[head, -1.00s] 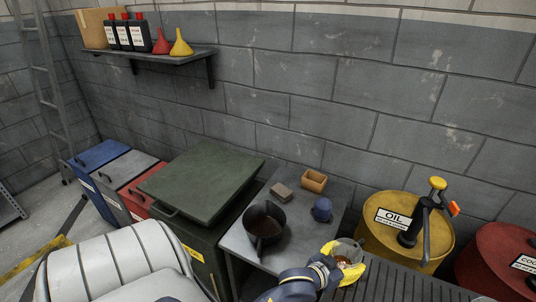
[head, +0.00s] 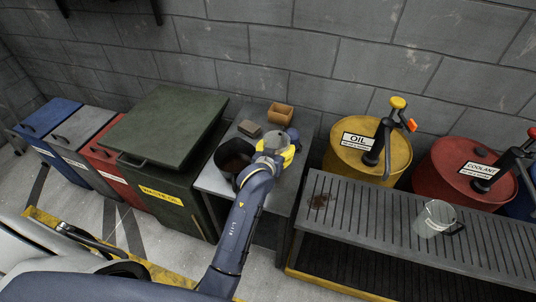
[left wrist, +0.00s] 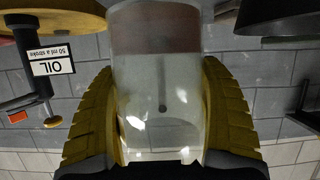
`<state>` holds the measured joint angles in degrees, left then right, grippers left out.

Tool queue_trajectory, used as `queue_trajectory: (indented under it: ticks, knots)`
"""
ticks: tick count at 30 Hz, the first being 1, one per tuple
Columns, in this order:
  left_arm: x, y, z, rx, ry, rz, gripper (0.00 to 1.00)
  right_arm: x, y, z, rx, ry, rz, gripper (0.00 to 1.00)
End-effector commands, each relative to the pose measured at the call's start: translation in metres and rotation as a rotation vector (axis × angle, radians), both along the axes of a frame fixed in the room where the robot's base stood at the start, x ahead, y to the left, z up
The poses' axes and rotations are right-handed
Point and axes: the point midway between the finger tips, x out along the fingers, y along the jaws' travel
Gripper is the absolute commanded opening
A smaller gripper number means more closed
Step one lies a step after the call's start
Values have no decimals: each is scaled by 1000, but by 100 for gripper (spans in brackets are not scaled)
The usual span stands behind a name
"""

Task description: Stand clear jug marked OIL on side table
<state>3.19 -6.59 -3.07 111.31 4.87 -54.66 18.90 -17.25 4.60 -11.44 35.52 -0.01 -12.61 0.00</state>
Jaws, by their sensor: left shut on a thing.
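My left gripper (head: 276,150) reaches over the right part of the grey side table (head: 282,193). Its yellow fingers are shut on a clear jug (left wrist: 158,100), which fills the middle of the left wrist view between both fingers. That view is upside down. A reddish-brown band, seemingly contents, shows towards the jug's base. No marking is readable on the jug. In the head view the gripper mostly hides it, and I cannot tell whether its base touches the table. My right gripper is not in view.
A black pot (head: 226,158), a brown block (head: 250,128) and an orange box (head: 280,115) stand on the side table near the gripper. A slatted bench (head: 360,225) at right carries another clear jug (head: 436,219). Behind it stand a yellow OIL drum (head: 345,160) and a red COOLANT drum (head: 445,180).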

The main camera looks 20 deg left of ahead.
Motion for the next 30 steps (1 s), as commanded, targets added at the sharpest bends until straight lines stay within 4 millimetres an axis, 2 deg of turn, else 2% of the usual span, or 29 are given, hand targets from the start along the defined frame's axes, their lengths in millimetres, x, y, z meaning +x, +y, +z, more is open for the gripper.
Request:
queue_trajectory:
  ticks: [8, 17, 30]
  knots:
    - [0, 0, -19, 0, -1, 0, 33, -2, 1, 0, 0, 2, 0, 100]
    - [0, 0, -51, 1, 0, 0, 33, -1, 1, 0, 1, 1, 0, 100]
    - [0, 0, -55, 0, -3, 0, 33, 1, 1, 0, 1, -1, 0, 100]
